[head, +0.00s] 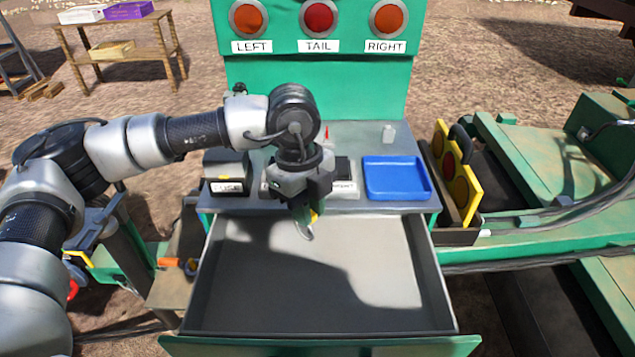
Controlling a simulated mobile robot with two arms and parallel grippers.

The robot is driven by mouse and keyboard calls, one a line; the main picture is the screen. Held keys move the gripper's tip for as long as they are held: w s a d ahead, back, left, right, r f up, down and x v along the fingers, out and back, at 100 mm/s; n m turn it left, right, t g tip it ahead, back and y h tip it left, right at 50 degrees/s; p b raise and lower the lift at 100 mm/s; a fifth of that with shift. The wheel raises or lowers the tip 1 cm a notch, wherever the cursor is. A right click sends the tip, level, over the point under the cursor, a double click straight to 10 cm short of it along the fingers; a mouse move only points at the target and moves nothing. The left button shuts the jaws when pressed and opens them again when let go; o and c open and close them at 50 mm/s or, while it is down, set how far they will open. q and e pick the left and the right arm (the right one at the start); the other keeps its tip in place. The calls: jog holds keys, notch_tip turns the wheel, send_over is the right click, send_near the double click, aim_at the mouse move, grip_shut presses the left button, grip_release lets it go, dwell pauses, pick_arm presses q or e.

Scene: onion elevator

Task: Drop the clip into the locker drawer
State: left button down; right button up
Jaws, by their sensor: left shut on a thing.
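My left gripper (304,208) points down over the back part of the open locker drawer (390,290). It is shut on a small clip (308,229), of which a pale curved end and a bit of yellow show below the fingers. The clip hangs above the drawer floor, and its exact height is hard to tell. The drawer is pulled out toward me, and its grey floor looks empty apart from the arm's shadow. My right gripper is not in view.
A green panel (318,70) with LEFT, TAIL and RIGHT lamps stands behind. Green machinery (530,165) is at the right, a wooden table (120,52) at the far left.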

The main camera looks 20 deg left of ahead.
pick_arm(q)
jog(key=shift+s+f+b, duration=0.35)
jog(key=shift+f+b, duration=0.1)
jog(key=shift+f, duration=0.4)
notch_tip(320, 180, down, 4)
jog(key=shift+w+f+b, duration=0.1)
jog(key=shift+w+b, duration=0.05)
jog(key=shift+b, duration=0.7)
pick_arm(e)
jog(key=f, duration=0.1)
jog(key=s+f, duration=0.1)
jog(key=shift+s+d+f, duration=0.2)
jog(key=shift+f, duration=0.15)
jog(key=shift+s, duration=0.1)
pick_arm(q)
jog(key=c, duration=0.9)
grip_release()
jog(key=shift+c, duration=0.2)
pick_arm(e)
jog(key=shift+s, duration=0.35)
pick_arm(q)
notch_tip(320, 180, up, 11)
jog(key=a+b, duration=0.1)
jog(key=b, duration=0.1)
jog(key=shift+w+a+b, duration=0.2)
jog(key=shift+w+b, duration=0.15)
jog(key=shift+w, duration=0.05)
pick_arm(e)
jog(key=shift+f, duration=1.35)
